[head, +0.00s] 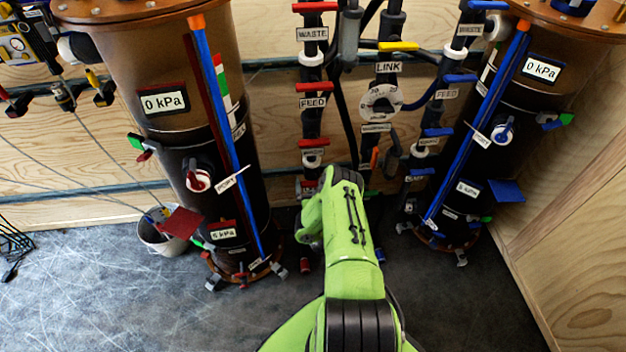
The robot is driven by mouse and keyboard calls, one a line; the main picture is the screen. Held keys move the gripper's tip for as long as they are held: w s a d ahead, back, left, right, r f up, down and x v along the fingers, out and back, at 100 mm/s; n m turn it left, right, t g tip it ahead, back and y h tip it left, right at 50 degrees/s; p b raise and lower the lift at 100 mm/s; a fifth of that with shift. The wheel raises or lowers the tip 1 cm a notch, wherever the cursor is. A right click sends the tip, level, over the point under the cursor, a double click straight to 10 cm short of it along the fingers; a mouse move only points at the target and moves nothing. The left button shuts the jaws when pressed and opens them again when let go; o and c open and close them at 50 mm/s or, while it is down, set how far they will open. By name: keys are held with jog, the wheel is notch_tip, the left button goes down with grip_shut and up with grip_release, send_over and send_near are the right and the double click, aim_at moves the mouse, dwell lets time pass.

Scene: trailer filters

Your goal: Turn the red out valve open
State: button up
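Red-handled valves line the left pipe column in the head view. One red handle (315,7) is at the top above a WASTE label, and another red handle (313,87) is above a FEED label. A lower red handle (314,142) lies roughly crosswise to its pipe. A further red part near the column's foot is partly covered by my green arm. I cannot read an OUT label, so I cannot tell which is the red out valve. My arm reaches forward to the foot of this column; its gripper fingers are hidden behind the arm.
A brown filter column (139,65) with red fittings stands left; a similar column (498,48) with blue fittings stands right. Blue-handled valves (460,78) and a yellow LINK handle (398,46) are nearby. A white bucket (160,241) stands at left. The front-left floor is clear.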

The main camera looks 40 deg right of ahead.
jog(key=c, duration=0.6)
jog(key=shift+r+n+p, duration=0.1)
jog(key=shift+n+p, duration=0.3)
jog(key=shift+a+n+p, duration=0.1)
jog(key=shift+n+p, duration=0.8)
jog(key=shift+n, duration=0.1)
jog(key=n+p, duration=0.1)
jog(key=n, duration=0.1)
jog(key=shift+w+n+p, duration=0.1)
jog(key=shift+n+p, duration=0.2)
jog(key=shift+p, duration=0.1)
jog(key=n+p, duration=0.3)
jog(key=n, duration=0.3)
jog(key=shift+a, duration=0.1)
jog(key=n, duration=0.2)
jog(key=n+p, duration=0.1)
jog(key=n, duration=0.1)
jog(key=n+p, duration=0.1)
jog(key=n, duration=0.1)
jog(key=shift+f, duration=0.3)
jog(key=shift+n, duration=0.4)
jog(key=shift+c, duration=0.3)
